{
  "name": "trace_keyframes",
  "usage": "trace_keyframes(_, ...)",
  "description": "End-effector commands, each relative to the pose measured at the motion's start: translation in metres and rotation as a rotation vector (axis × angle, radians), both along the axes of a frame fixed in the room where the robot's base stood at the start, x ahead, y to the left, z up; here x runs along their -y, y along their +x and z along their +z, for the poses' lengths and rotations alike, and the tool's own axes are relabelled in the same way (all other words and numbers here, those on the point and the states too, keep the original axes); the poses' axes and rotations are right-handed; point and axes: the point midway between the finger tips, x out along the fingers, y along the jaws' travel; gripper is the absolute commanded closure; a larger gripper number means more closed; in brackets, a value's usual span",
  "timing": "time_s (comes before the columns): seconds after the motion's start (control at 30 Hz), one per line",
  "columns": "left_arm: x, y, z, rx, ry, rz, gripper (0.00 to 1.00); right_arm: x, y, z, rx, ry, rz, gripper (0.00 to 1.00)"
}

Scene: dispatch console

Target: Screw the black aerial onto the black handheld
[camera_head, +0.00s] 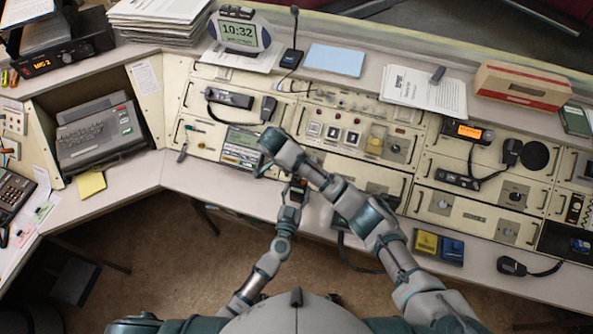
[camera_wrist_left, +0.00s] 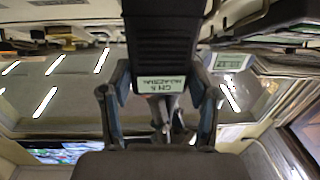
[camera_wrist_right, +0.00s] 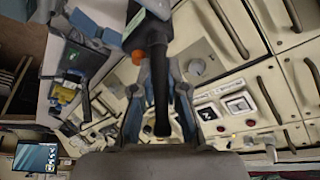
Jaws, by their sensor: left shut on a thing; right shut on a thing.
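The black handheld (camera_wrist_left: 160,35) fills the upper middle of the left wrist view, its small labelled display (camera_wrist_left: 160,86) upside down. My left gripper (camera_wrist_left: 160,100) is shut on it from both sides. The black aerial (camera_wrist_right: 161,105) stands as a thin dark rod in the right wrist view, and my right gripper (camera_wrist_right: 160,88) is shut on it. The handheld's dark end with an orange knob (camera_wrist_right: 137,57) shows right beside the aerial's thick end. I cannot tell whether they are threaded together.
The console panel (camera_head: 345,160) with switches and handles lies just beyond my grippers. A corded microphone (camera_head: 268,108), a desk microphone (camera_head: 291,58) and a typewriter-like machine (camera_head: 95,135) stand around. Yellow and blue boxes (camera_head: 426,243) sit at the right front. The left worktop is partly clear.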

Motion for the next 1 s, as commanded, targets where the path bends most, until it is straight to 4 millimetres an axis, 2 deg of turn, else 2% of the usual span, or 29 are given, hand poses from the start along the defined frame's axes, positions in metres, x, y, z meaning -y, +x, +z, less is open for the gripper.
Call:
trace_keyframes(0.03,-0.0018,-0.0014,-0.0029,-0.005,0.002,0.002,1.0,0.0058,0.005,0.0023,0.009,-0.011,-0.089,1.0)
trace_keyframes(1.0,0.0024,-0.0018,-0.0039,-0.008,0.002,-0.006,1.0,0.0,0.0001,-0.0005,0.001,0.005,-0.059,1.0)
